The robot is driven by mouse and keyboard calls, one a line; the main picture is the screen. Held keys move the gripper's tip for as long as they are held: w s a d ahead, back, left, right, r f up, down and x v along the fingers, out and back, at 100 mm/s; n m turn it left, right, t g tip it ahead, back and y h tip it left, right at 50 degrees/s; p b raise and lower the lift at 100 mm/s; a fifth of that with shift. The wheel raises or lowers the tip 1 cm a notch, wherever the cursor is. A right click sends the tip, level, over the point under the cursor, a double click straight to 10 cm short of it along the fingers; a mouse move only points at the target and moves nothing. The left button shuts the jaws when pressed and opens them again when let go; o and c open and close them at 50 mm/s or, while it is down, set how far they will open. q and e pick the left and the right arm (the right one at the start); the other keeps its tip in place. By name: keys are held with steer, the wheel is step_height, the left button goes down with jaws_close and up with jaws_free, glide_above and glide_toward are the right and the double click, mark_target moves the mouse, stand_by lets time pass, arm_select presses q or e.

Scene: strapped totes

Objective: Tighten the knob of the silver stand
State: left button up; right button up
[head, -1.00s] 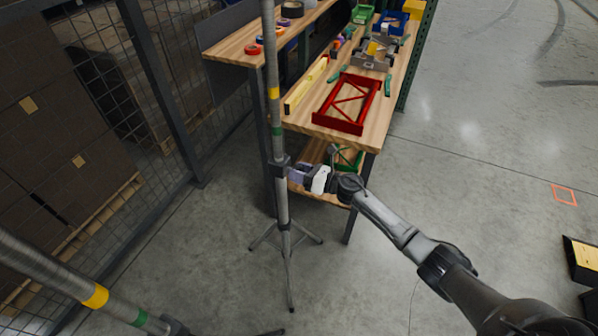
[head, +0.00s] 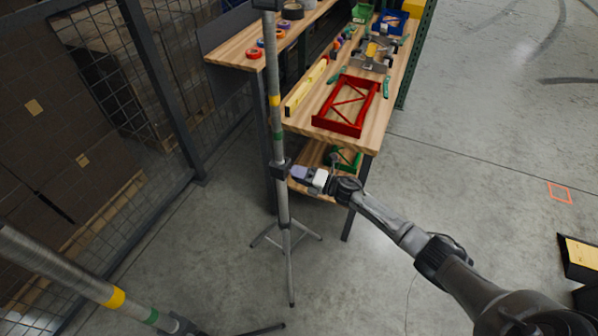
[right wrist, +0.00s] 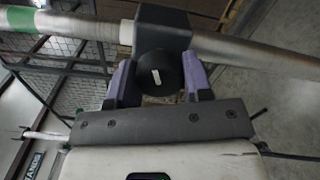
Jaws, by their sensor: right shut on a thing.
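A silver stand (head: 282,205) with a tripod base stands upright in the middle of the head view, with yellow and green bands on its pole. A black collar (head: 281,169) sits partway up it; the collar also shows in the right wrist view (right wrist: 163,22). The round black knob (right wrist: 160,75) with a small white mark sticks out from the collar. My right gripper (head: 295,173) is at the collar from the right. Its purple fingers (right wrist: 158,82) are shut on the knob, one at each side. My left gripper is not in view.
A second banded silver pole (head: 65,265) slants across the lower left, close to the camera. A wooden workbench (head: 372,118) with a red frame (head: 347,104) and tools stands behind the stand. Mesh fencing (head: 100,60) is at left. The floor (head: 480,170) at right is mostly clear.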

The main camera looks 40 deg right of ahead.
steer(key=m+p, duration=0.2)
steer(key=m, duration=0.3)
steer(key=shift+r+m, duration=0.15)
steer(key=shift+m, duration=0.15)
steer(key=m+p, duration=0.2)
steer(key=m, duration=0.6)
steer(key=shift+p, duration=0.3)
steer(key=m, duration=0.3)
steer(key=shift+d+m+p, duration=0.1)
steer(key=shift+m+p, duration=0.2)
steer(key=m, duration=0.2)
steer(key=shift+f+m, duration=0.2)
steer(key=shift+m, duration=0.6)
steer(key=o, duration=0.9)
